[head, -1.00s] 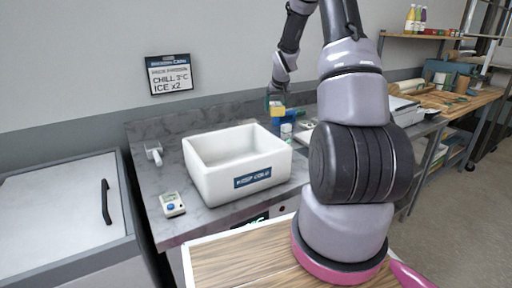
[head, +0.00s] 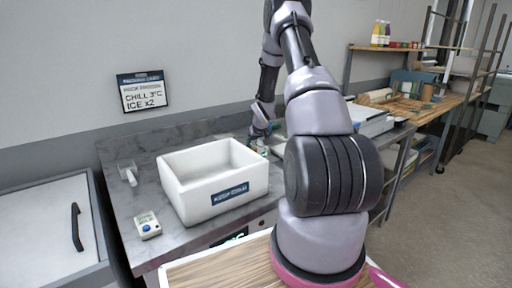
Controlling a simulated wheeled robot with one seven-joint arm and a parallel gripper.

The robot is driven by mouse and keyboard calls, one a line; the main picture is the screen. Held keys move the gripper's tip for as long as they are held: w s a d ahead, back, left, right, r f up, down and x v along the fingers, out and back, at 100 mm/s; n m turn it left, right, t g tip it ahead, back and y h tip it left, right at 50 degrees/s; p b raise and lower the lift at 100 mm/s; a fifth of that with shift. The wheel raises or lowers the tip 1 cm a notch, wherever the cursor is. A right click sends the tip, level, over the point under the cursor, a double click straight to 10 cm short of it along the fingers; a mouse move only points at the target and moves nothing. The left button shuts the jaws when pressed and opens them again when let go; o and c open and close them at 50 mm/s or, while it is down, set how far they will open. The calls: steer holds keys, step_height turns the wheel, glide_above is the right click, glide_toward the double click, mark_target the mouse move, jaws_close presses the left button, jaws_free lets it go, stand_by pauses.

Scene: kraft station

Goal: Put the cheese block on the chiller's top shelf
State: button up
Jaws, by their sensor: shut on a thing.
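My gripper (head: 261,132) is low over the back of the grey counter, behind the white box, seen small and from afar. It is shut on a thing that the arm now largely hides. A yellow block, which looks like the cheese block, showed at its fingers earlier; I cannot make it out clearly now. A small white jar (head: 263,150) stands close by the fingers; I cannot tell if they touch. A dark display (head: 236,238) shows on the front under the counter, probably the chiller's. The chiller's shelves are not visible.
A white open box (head: 213,182) with a blue label stands on the counter (head: 128,203). A small device (head: 147,225) with a blue button lies left of it. A lidded chest (head: 45,230) is at far left. A wooden board (head: 215,275) is in front.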

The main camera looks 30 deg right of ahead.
steer(key=o, duration=1.5)
